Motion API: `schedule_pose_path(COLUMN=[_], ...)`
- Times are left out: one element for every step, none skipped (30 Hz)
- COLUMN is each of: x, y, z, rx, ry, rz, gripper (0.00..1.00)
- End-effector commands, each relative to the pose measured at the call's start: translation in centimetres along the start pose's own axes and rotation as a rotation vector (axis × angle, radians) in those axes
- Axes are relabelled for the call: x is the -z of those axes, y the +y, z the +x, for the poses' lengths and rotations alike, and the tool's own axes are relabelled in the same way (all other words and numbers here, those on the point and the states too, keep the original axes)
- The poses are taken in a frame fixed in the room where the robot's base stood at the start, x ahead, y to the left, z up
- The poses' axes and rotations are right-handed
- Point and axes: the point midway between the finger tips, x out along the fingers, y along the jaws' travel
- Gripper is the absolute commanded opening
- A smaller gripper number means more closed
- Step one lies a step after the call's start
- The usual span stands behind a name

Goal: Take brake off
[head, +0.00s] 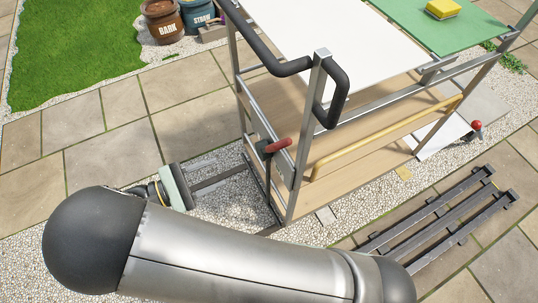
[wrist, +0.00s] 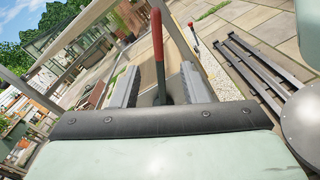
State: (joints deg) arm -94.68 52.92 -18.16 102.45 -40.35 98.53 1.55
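The brake lever has a red grip (head: 276,146) on a dark shaft. It stands at the near left end of the cart (head: 318,140), low on the frame. In the wrist view the red grip (wrist: 157,34) rises upright, straight ahead, and the shaft shows between my two fingers. My gripper (head: 228,170) is open and empty. It lies to the left of the lever in the head view, with its fingers pointing toward it. The fingertips look short of the shaft. In the wrist view my gripper (wrist: 158,78) has its grey fingers wide apart.
The cart has a black push handle (head: 335,95) above the lever, a white top and wooden shelves. A red-knobbed lever (head: 476,126) shows at its far right. A dark metal rack (head: 440,220) lies on the paving at right.

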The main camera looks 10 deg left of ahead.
Motion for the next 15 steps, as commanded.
schedule_pose_path(x=[0.5, 0.4, 0.4, 0.3, 0.2, 0.1, 0.1, 0.1, 0.0, 0.0, 0.0, 0.0, -0.1, -0.1, -0.1], y=[-0.1, 0.0, 0.1, 0.2, 0.2, 0.2, 0.2, 0.2, 0.2, 0.3, 0.3, 0.3, 0.3, 0.3, 0.3], z=[0.0, 0.1, 0.3, 0.6, 0.8, 1.4, 1.8, 2.3, 3.1, 3.8, 4.4, 5.3, 6.0, 6.6, 7.5], rx=[-0.018, -0.024, -0.028, -0.028, -0.028, -0.027, -0.026, -0.026, -0.024, -0.024, -0.025, -0.025, -0.025, -0.024, -0.024], ry=[-0.017, -0.023, -0.027, -0.028, -0.028, -0.029, -0.028, -0.028, -0.029, -0.028, -0.029, -0.028, -0.028, -0.028, -0.028], rz=[0.009, 0.013, 0.015, 0.016, 0.016, 0.015, 0.014, 0.014, 0.013, 0.013, 0.013, 0.013, 0.013, 0.013, 0.013], gripper=[0.40, 0.40, 0.40, 0.40, 0.40, 0.40, 0.40, 0.40, 0.40, 0.40, 0.40, 0.40, 0.40, 0.40, 0.40])
